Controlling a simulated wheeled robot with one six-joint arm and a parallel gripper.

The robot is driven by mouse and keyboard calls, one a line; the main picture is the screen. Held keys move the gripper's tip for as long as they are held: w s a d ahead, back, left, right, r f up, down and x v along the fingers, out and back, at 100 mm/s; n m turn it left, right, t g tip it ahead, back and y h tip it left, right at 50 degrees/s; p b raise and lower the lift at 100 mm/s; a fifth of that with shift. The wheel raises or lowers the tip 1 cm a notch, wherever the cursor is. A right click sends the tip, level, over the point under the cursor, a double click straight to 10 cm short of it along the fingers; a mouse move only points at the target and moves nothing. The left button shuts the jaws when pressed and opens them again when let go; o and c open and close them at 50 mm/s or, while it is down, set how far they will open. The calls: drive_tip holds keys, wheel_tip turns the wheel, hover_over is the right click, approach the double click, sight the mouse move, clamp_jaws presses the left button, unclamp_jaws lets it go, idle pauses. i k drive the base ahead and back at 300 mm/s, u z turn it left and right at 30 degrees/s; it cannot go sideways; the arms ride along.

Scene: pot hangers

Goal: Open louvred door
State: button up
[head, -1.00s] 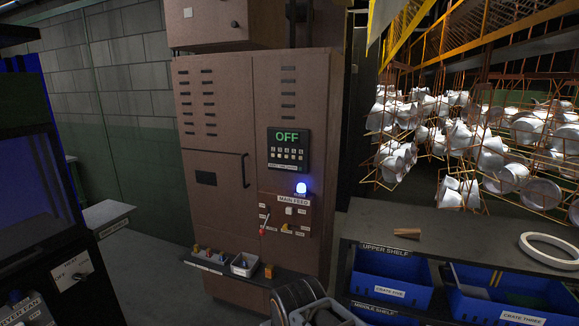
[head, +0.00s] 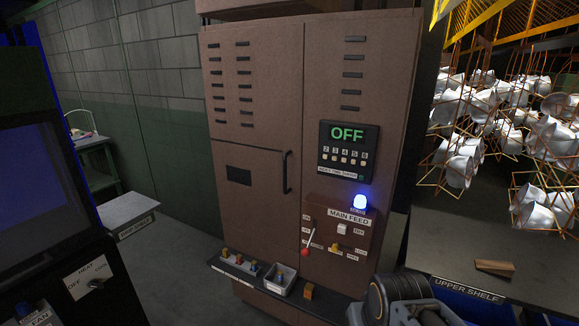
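A tall brown cabinet (head: 265,130) stands ahead in the head view. Its left front has two columns of dark louvre slots (head: 230,84) above a seam. Below the seam is a panel with a dark upright bar handle (head: 287,172) at its right edge and a small dark plate (head: 239,176). The panels look shut and flush with the front. I cannot tell whether the louvred part and the handled panel are one door. Part of my arm (head: 425,313) shows at the bottom right, apart from the handle. My gripper's fingers are not visible.
A ledge (head: 222,264) with small parts and a white bin (head: 279,281) juts out below the handle. A main feed box (head: 340,236) with a red lever, a blue lamp (head: 360,201) and an OFF display (head: 347,151) sit right. Hanging racks with white cups (head: 545,140) stand right.

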sight(253, 77)
drive_tip(key=u, duration=0.65)
drive_tip(key=i, duration=0.8)
drive_tip(key=u, duration=0.9)
